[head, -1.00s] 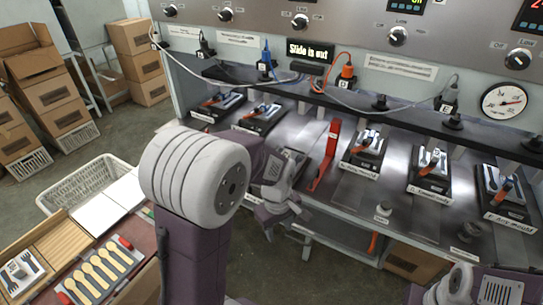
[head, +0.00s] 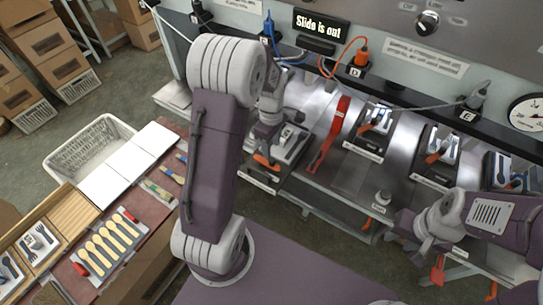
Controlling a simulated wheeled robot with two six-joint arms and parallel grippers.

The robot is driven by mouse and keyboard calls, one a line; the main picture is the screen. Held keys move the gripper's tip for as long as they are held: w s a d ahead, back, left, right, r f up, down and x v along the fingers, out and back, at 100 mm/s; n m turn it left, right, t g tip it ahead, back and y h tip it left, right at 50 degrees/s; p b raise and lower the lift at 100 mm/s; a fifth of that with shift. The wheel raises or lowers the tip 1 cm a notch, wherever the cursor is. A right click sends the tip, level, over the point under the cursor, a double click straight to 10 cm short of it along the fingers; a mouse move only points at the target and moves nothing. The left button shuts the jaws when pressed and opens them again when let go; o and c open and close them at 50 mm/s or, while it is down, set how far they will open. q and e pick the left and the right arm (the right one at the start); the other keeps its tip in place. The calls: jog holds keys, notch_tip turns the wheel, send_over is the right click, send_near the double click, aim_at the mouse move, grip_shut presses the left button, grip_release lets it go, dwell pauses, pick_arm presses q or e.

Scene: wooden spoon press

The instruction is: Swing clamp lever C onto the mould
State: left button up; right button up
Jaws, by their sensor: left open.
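A mould (head: 293,147) with a black base and grey top sits at the front of the bench, beside my left arm. An orange-red clamp lever (head: 264,162) lies at its left front side; I take it for lever C, but its letter is not readable. My left gripper (head: 267,138) is open and points down at the lever end of this mould. Its fingers are small and partly hidden, so I cannot tell whether they touch the lever. My right arm's wrist shows low at the right, away from this mould; its fingers cannot be made out.
A long red bar (head: 329,137) stands right of the mould. More moulds (head: 375,122) with orange levers follow to the right. Wooden spoons (head: 108,240) and a white basket (head: 92,143) are at left.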

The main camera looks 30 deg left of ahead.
aim_at(272, 159)
pick_arm(q)
jog(key=f, duration=0.5)
jog(key=f+p, duration=0.1)
jog(key=f, duration=0.2)
jog(key=shift+w+a, duration=0.1)
jog(key=shift+w, duration=0.2)
jog(key=shift+s+f, duration=0.1)
jog(key=shift+f, duration=0.3)
jog(key=shift+w, duration=0.2)
grip_shut()
dwell(0.3)
